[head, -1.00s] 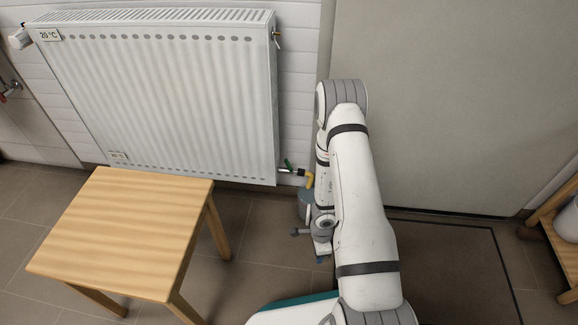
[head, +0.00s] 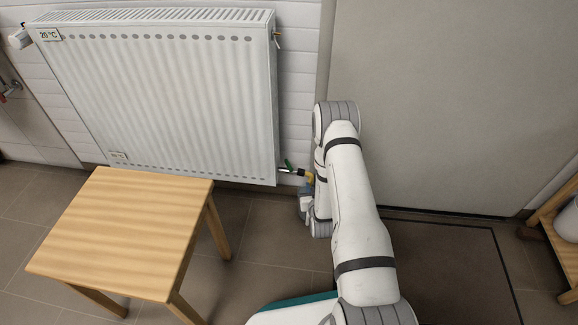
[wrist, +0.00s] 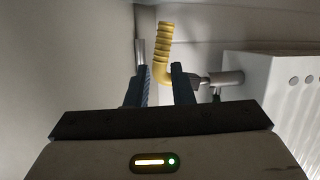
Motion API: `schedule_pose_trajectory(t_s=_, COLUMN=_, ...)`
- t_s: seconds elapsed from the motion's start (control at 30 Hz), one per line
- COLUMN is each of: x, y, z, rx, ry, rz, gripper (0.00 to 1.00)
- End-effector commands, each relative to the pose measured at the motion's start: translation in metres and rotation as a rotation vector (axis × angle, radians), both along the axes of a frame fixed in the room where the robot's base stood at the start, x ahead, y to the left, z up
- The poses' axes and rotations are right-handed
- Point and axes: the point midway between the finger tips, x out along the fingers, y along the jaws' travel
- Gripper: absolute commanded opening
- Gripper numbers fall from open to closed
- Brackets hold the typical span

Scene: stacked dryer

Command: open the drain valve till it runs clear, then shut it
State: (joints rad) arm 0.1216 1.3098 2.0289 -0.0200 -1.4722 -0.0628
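The drain valve sits at the radiator's lower right corner, with a green handle (head: 289,163) on a short metal pipe. A yellow ribbed hose piece (head: 306,175) bends down from its outlet. In the wrist view the yellow piece (wrist: 163,55) shows beyond and between the blue fingertips, joined to a grey metal fitting (wrist: 223,78) on the right. My gripper (wrist: 160,84) is open there; contact with the yellow piece cannot be told. In the head view my gripper (head: 306,193) is just below the outlet, partly hidden by my arm. The green handle does not show in the wrist view.
The white radiator (head: 165,95) hangs on the wall left of my arm. A wooden table (head: 125,230) stands in front of it. A large grey panel (head: 450,100) is behind my arm, and a wooden stand (head: 548,222) is at the right edge. Floor between table and arm is clear.

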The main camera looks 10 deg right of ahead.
Motion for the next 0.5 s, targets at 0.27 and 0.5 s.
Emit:
schedule_pose_trajectory(t_s=0.27, x=0.005, y=0.054, z=0.041, rx=0.059, ry=-0.259, rz=0.258, gripper=0.21)
schedule_pose_trajectory(t_s=0.5, x=0.017, y=0.065, z=0.046, rx=0.074, ry=-0.299, rz=0.295, gripper=0.21)
